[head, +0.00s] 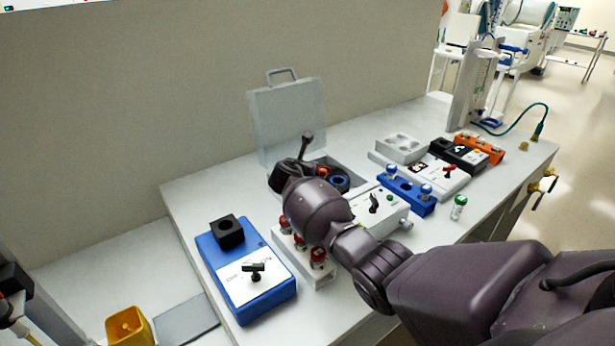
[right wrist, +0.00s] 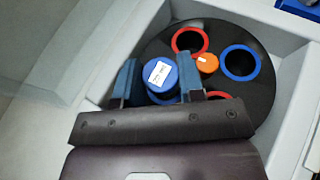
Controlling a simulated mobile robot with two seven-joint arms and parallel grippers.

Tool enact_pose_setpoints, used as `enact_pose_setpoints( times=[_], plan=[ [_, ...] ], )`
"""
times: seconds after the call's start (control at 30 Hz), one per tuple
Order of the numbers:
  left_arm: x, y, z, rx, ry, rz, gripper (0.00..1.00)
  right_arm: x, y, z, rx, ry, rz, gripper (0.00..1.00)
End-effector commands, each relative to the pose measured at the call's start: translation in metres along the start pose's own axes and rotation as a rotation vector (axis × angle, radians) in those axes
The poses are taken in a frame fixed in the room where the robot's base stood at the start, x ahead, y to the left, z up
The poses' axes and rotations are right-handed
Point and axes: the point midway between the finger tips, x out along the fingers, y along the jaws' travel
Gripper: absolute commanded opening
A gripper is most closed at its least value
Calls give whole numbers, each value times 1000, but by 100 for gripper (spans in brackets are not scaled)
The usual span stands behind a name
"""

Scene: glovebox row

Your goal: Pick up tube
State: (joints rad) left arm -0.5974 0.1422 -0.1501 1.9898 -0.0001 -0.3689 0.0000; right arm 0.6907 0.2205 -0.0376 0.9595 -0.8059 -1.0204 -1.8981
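A blue-capped tube (right wrist: 160,74) with a white label on top stands in the dark round rotor (right wrist: 264,100) of the open centrifuge. My right gripper (right wrist: 157,64) is over the rotor, with one blue finger on each side of the cap. A narrow gap shows between the cap and the left finger; the right finger is very close to it, and I cannot tell whether they touch. The tube's lower part is hidden. In the head view my right arm covers most of the rotor, and the centrifuge lid (head: 288,118) stands raised. My left gripper is not in view.
The rotor also has red-ringed and blue-ringed holes and an orange knob (right wrist: 207,63). On the bench are a blue device (head: 230,268), a white rack with red-capped tubes (head: 318,257), a blue rack (head: 407,197) and a green-capped vial (head: 459,207). A wall stands behind.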

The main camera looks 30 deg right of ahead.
Motion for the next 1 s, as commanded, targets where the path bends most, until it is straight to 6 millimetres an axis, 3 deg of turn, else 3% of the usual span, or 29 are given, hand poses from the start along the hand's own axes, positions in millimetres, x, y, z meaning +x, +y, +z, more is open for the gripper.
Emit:
enact_pose_setpoints(
  times=[0.1,0.47,0.67,1.0],
  plan=[
    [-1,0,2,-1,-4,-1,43,0,0,0,0,0,0,13],
    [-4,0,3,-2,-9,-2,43,-4,0,9,2,-1,0,13],
    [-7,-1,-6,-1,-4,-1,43,-18,0,43,3,-4,1,13],
    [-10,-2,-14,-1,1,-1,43,-51,0,123,3,-4,2,13]
  ],
)
